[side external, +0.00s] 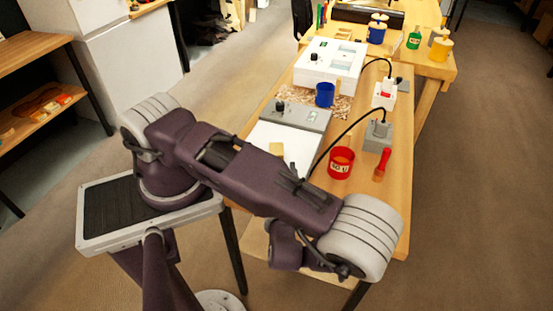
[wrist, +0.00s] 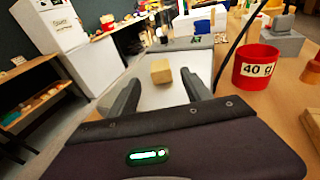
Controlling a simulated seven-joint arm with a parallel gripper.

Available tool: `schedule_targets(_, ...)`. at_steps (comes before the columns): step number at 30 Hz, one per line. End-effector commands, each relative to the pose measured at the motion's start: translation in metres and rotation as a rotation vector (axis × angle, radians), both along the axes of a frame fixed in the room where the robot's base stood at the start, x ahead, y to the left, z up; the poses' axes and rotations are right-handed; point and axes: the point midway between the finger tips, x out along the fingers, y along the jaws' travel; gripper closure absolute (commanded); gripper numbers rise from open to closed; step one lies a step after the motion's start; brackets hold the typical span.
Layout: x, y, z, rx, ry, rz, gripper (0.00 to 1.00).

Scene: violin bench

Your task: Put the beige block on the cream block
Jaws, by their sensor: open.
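A beige block (wrist: 161,71) sits on a white flat panel (wrist: 165,95) in the wrist view, ahead of my gripper. My gripper (wrist: 159,80) is open and empty. Its two dark fingers are apart, to the left and right of the block in the picture, and I see no contact. In the side external view a small beige block (side external: 277,149) lies on the white panel (side external: 288,138), near its front. I cannot make out a separate cream block in either view.
A red cup (wrist: 256,66) stands right of the panel, with a red-handled brush (side external: 381,164) beside it. A grey box (side external: 378,136) with a black cable is behind. A grey scale (side external: 297,115), a blue cup (side external: 325,94) and a white device (side external: 330,62) stand farther back.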

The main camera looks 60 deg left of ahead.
Motion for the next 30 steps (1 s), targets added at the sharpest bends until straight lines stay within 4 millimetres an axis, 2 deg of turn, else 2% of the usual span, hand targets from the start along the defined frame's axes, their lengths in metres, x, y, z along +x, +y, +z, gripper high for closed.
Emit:
schedule_targets(4,-0.007,-0.013,0.016,-0.100,-0.055,0.118,0.43)
schedule_targets(8,-0.019,-0.027,0.055,-0.337,-0.189,0.400,0.43)
schedule_targets(12,-0.032,-0.043,0.106,-0.640,-0.365,0.725,0.43)
schedule_targets(18,-0.051,-0.061,0.188,-1.122,-0.679,1.102,0.43)
schedule_targets(21,-0.062,-0.069,0.227,-1.364,-0.856,1.214,0.43)
schedule_targets(24,-0.072,-0.075,0.257,-1.566,-1.015,1.262,0.43)
schedule_targets(28,-0.081,-0.082,0.279,-1.730,-1.150,1.266,0.43)
schedule_targets(30,-0.083,-0.084,0.284,-1.770,-1.184,1.263,0.38)
